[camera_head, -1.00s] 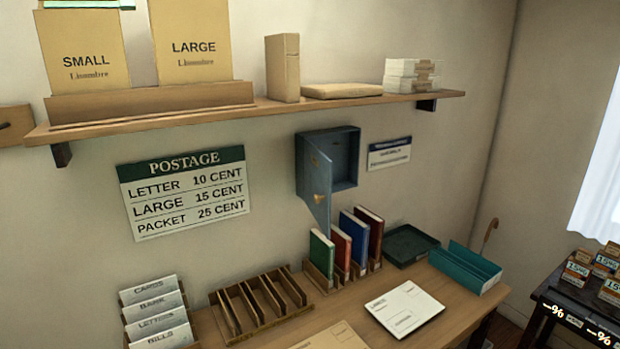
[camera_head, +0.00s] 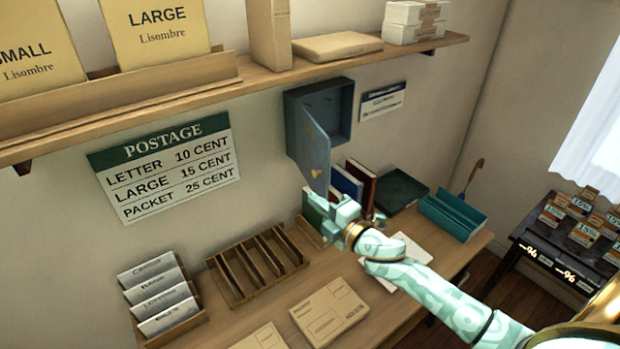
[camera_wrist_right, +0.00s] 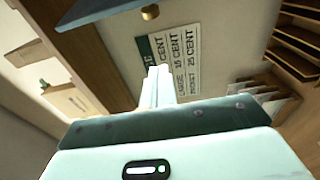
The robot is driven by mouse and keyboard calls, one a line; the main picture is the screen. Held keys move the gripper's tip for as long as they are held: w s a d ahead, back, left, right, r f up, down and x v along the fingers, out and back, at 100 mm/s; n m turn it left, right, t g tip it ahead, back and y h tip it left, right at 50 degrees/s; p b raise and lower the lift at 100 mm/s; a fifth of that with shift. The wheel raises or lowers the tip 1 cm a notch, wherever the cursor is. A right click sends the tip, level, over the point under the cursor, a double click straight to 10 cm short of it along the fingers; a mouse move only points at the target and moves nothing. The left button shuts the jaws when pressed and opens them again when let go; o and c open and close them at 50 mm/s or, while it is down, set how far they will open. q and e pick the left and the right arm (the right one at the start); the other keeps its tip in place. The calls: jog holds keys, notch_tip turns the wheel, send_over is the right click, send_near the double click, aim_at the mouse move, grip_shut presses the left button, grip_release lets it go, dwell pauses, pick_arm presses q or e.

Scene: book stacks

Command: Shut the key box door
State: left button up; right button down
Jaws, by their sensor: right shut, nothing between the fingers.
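The blue key box (camera_head: 340,104) hangs on the wall under the shelf. Its door (camera_head: 308,150) stands open, swung out from the left side, with a brass knob (camera_head: 315,173) near its lower edge. My right gripper (camera_head: 318,203) is below the door, in front of the books, shut and empty. In the right wrist view the closed fingers (camera_wrist_right: 158,88) point toward the wall, with the door's edge (camera_wrist_right: 97,10) and the knob (camera_wrist_right: 150,12) above them. I cannot tell whether the fingers touch the door. My left gripper is not in view.
The shelf (camera_head: 230,92) with boxes runs above. On the desk (camera_head: 235,319) stand a slotted rack (camera_head: 258,268), a card holder (camera_head: 160,295), books (camera_head: 360,188), a dark green tray (camera_head: 402,191) and a teal tray (camera_head: 455,215). A postage sign (camera_head: 165,168) hangs left of the box.

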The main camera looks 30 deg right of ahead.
jog(key=w+d+p, duration=0.1)
jog(key=w+d, duration=0.1)
jog(key=w, duration=0.5)
jog(key=shift+w+d+f, duration=0.15)
jog(key=shift+w+d, duration=0.05)
jog(key=shift+w, duration=0.1)
jog(key=shift+s+d, duration=0.1)
jog(key=shift+s, duration=0.05)
